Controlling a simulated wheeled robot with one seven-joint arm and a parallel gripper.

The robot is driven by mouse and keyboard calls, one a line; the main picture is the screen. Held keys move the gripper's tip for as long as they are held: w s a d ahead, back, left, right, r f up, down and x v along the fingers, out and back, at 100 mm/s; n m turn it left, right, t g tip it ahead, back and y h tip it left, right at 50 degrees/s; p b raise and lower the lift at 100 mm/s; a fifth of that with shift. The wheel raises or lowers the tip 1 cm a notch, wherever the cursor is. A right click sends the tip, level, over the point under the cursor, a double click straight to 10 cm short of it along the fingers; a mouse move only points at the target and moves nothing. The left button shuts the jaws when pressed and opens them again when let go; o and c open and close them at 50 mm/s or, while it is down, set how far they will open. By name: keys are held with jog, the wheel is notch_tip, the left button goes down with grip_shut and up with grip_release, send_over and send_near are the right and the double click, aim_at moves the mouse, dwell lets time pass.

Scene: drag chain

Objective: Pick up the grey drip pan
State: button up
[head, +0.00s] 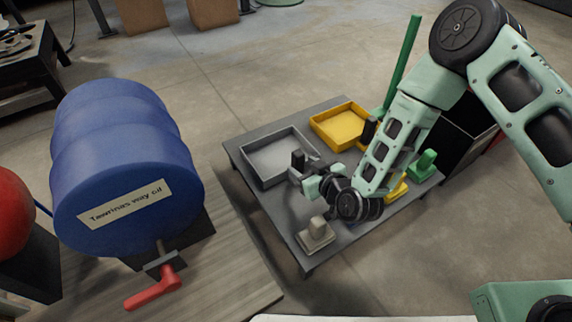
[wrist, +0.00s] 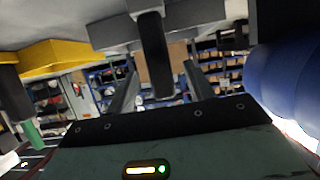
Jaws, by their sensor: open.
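The grey drip pan (head: 273,158) lies flat on a low grey table (head: 272,208), with an upright dark handle (head: 297,159) at its right side. My gripper (head: 298,175) is at that side of the pan, low and close to the handle. In the wrist view the pan's grey edge (wrist: 195,30) crosses the top, and the dark handle (wrist: 153,65) appears between the two spread fingers of my open gripper (wrist: 160,85). Whether a finger touches the handle cannot be told.
A yellow pan (head: 340,125) with a dark handle (head: 369,129) sits behind, beside a tall green post (head: 403,65). A pale block (head: 317,234) stands at the table's front. A blue drum (head: 125,160) with a red-handled tap (head: 153,293) is at the left.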

aim_at(301, 166)
jog(key=b+x, duration=0.1)
jog(key=b, duration=0.1)
jog(key=b+x, duration=0.1)
jog(key=x, duration=0.1)
jog(key=shift+w+a+f+b, duration=0.1)
jog(key=shift+w+f+b, duration=0.1)
jog(key=shift+f+b, duration=0.15)
jog(key=shift+w+a+f+b, duration=0.1)
jog(key=shift+w+a+b, duration=0.3)
jog(key=shift+w, duration=0.2)
grip_shut()
